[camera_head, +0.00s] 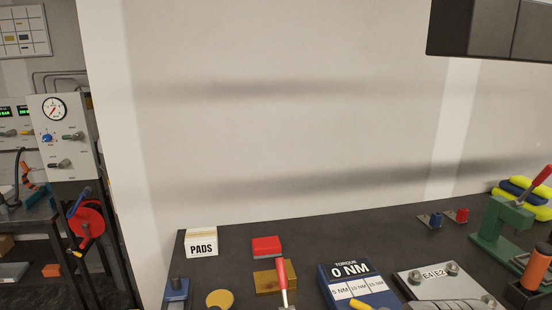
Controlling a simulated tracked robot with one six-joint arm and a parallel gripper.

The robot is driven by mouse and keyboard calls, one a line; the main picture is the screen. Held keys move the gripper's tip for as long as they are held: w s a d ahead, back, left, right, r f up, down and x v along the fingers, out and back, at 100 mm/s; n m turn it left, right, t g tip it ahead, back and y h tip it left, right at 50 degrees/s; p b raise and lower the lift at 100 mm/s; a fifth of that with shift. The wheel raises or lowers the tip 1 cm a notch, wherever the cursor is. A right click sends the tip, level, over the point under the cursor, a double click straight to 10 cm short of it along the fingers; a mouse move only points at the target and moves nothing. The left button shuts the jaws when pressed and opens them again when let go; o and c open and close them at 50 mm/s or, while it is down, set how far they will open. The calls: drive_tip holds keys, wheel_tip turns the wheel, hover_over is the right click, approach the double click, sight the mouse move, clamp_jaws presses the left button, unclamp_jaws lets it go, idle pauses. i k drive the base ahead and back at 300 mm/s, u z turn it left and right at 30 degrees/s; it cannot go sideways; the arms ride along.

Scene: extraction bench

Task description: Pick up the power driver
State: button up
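I cannot pick out the power driver with certainty. An orange and black tool-like object (532,277) stands at the right edge of the dark bench, cut off by the frame, and may be it. Beside it is a light plate marked E4 and E2 (418,282) with round metal studs. A blue torque unit (345,270) reading 0 NM, with white setting labels, lies left of the plate.
On the bench (330,232) are a PADS box (202,243), a red block (266,246), a red-handled tool (282,278) at a brass block and a green press (497,226). The bench's back middle is clear. A wall rises behind; a dark cabinet (490,28) hangs upper right.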

sight(539, 261)
drive_tip(key=z, duration=1.5)
